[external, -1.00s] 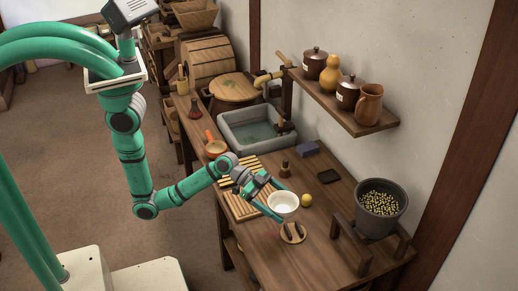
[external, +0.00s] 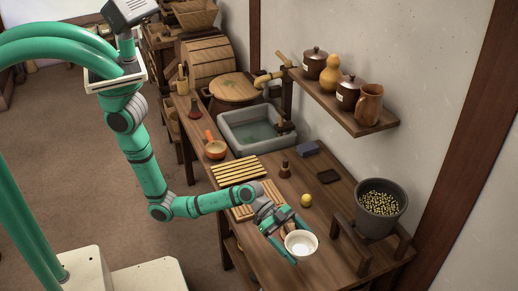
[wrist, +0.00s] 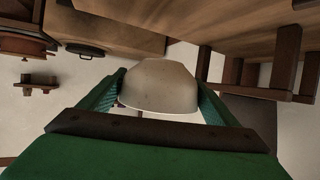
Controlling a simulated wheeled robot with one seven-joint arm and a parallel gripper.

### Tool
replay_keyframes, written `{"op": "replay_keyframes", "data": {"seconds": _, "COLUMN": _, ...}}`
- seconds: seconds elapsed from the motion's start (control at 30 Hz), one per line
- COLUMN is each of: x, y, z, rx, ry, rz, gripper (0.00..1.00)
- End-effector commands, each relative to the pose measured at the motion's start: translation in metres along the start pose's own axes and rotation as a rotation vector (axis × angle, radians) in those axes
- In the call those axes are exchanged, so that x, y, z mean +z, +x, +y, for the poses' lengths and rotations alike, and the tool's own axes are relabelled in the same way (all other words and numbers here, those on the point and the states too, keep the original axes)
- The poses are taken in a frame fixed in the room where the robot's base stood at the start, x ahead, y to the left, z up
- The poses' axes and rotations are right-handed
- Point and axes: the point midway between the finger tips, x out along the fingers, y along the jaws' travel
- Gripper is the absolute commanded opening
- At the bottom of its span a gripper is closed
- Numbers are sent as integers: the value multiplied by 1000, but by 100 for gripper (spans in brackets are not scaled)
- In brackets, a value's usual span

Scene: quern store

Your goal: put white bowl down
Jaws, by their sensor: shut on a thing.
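The white bowl (external: 301,244) is between the fingers of my gripper (external: 302,247), over the front part of the wooden counter (external: 337,258). My gripper is shut on it, with a green finger on each side. In the wrist view the pale outside of the bowl (wrist: 158,86) fills the space between the two fingers. The bowl looks roughly level in the external view, with its opening upward. I cannot tell whether its base touches the counter or hangs a little above it.
A yellow ball (external: 306,200) and a small brown bottle (external: 285,169) stand behind the bowl. A slatted rack (external: 238,171) lies to the left. A grey pot of pale beans (external: 380,208) and a wooden stand (external: 349,246) are at right.

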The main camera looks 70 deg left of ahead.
Motion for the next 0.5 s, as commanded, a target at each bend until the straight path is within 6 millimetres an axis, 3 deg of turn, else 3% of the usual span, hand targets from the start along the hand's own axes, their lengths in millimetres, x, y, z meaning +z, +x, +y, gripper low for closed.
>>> {"op": "replay_keyframes", "data": {"seconds": 0.23, "x": 24, "y": 42, "z": -13, "rx": 1, "ry": 0, "rz": 1, "gripper": 51}}
{"op": "replay_keyframes", "data": {"seconds": 0.5, "x": 34, "y": 58, "z": -19, "rx": 0, "ry": 1, "rz": 2, "gripper": 51}}
